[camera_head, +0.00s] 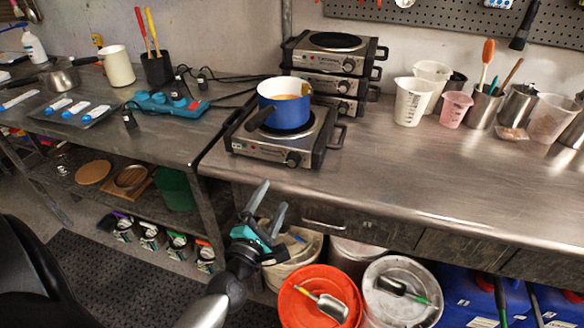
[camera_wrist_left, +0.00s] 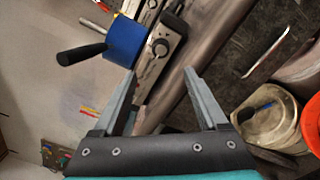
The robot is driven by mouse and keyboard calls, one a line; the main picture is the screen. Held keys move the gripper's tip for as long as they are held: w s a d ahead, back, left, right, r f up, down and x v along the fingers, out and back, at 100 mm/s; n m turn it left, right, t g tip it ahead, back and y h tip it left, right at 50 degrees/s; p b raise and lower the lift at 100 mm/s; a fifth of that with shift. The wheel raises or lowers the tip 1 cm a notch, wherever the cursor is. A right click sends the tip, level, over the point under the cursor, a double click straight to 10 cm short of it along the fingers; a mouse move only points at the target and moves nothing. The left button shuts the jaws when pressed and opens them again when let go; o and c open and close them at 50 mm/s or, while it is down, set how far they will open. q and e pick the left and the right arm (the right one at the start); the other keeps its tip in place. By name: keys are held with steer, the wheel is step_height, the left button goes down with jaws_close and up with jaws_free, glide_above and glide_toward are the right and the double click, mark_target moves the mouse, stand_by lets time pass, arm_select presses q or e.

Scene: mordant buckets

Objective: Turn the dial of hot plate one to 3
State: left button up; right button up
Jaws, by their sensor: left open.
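A hot plate (camera_head: 254,146) with a silver front and a dark round dial (camera_head: 293,158) stands near the front edge of the steel bench. A blue pot (camera_head: 287,112) with a black handle sits on it. In the left wrist view the dial (camera_wrist_left: 161,47) shows ahead of the fingers, with the blue pot (camera_wrist_left: 126,42) beside it. My left gripper (camera_head: 268,205) is open and empty, below and in front of the bench edge, apart from the dial. The dial's setting is too small to read. My right gripper is not in view.
Several stacked hot plates (camera_head: 336,60) stand behind the pot. Measuring cups (camera_head: 412,101) and other containers stand at the right. A drawer handle (camera_head: 324,224) juts from the bench front. A red bucket (camera_head: 318,273) stands below. The bench middle is clear.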

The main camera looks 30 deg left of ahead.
mark_target(291, 164)
arm_select(q)
steer(key=x, duration=1.2)
steer(key=shift+w+d+b, duration=0.1)
steer(key=shift+b, duration=0.2)
steer(key=shift+c, duration=0.2)
jaws_close()
